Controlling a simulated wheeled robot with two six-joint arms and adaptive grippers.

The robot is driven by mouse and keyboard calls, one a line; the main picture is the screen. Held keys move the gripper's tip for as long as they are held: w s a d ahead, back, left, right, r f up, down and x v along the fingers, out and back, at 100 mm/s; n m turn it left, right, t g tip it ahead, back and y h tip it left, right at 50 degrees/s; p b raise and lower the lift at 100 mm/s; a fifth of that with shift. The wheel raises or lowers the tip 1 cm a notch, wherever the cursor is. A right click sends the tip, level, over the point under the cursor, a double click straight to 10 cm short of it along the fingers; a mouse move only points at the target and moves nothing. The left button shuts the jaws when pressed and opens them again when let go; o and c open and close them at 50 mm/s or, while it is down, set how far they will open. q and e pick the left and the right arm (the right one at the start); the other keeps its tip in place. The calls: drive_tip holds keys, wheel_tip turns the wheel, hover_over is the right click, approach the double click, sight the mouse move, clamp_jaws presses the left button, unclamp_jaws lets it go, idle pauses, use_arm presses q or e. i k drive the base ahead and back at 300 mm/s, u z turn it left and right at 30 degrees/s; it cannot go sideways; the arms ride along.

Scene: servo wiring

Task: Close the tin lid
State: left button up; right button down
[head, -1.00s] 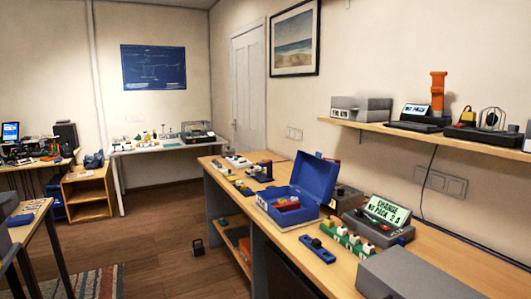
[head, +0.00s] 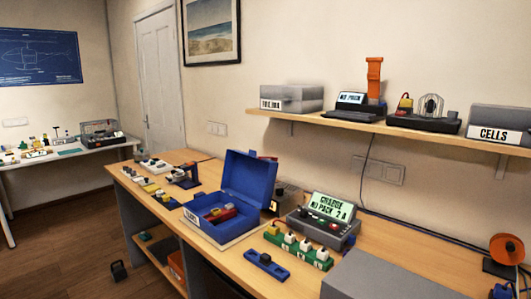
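A blue tin (head: 190,227) stands on the wooden bench with its lid (head: 250,183) raised at the back, so it is open. Red and yellow items (head: 217,213) lie inside it. A white label on its front is too small to read surely. Neither of my grippers is in view.
A charger with a lit screen (head: 333,207), a green block with white-topped parts (head: 292,250) and a small blue piece (head: 267,266) are right of the tin. A large grey box (head: 390,280) fills the bench front right. A shelf (head: 400,129) hangs above.

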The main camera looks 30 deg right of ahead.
sight(248, 178)
drive_tip(key=z, duration=0.5)
drive_tip(key=i, duration=0.5)
drive_tip(key=u, duration=1.05)
drive_tip(key=i, duration=3)
drive_tip(key=z, duration=1.85)
